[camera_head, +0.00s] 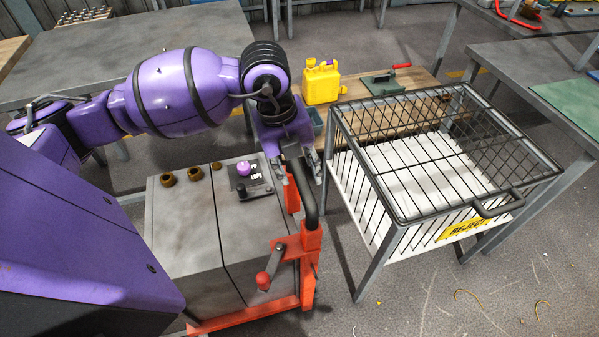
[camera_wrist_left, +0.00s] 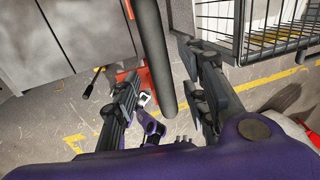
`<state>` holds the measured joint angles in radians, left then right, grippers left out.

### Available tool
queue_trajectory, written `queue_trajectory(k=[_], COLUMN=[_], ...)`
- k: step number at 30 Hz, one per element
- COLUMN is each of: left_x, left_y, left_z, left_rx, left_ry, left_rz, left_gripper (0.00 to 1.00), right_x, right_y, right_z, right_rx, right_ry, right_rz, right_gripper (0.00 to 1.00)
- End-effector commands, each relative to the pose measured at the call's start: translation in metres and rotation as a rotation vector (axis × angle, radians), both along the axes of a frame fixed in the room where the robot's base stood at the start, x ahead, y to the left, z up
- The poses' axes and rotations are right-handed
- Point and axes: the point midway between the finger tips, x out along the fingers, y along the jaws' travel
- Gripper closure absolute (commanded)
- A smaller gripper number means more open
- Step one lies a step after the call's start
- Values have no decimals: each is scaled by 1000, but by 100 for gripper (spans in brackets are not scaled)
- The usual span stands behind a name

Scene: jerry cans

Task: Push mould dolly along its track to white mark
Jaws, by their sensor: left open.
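The mould dolly is a grey two-part mould block (camera_head: 205,235) on an orange-red frame (camera_head: 310,255), with a dark upright handle bar (camera_head: 311,205). My left gripper (camera_head: 304,176) hangs over the top of this handle, open. In the left wrist view the handle (camera_wrist_left: 155,50) runs between the two separated fingers of the gripper (camera_wrist_left: 165,85); whether either finger touches it I cannot tell. The mould block (camera_wrist_left: 70,35) is left of the handle there. I cannot make out the track or the white mark for sure.
A wire-topped reject cage (camera_head: 445,165) stands close to the right of the handle. Behind it a wooden bench (camera_head: 355,92) holds a yellow jerry can (camera_head: 321,83) and a green tool with a red handle (camera_head: 383,82). Open floor (camera_head: 440,300) lies at the front right.

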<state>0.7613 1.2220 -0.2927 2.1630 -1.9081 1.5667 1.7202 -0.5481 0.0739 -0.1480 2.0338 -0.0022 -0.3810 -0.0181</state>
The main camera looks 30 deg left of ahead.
Motion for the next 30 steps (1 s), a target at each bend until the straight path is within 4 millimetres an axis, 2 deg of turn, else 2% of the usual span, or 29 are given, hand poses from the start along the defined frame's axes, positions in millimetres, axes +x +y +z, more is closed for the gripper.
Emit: queue_trajectory(k=[6,14,23,30], left_x=[3,3,3,3], left_y=[-2,-3,-3,-3], left_z=[-18,-20,-20,-20], left_rx=[-1,-1,-1,-1], left_ry=[1,1,1,1], left_rz=[1,0,0,0], left_gripper=[60,60,98,100], right_x=[-4,0,4,4], right_y=[0,1,2,2], right_z=[-2,-1,0,0], right_rx=[0,2,3,4], right_ry=[7,1,-5,-5], right_rz=[-1,1,3,2], right_gripper=[60,60,60,60])
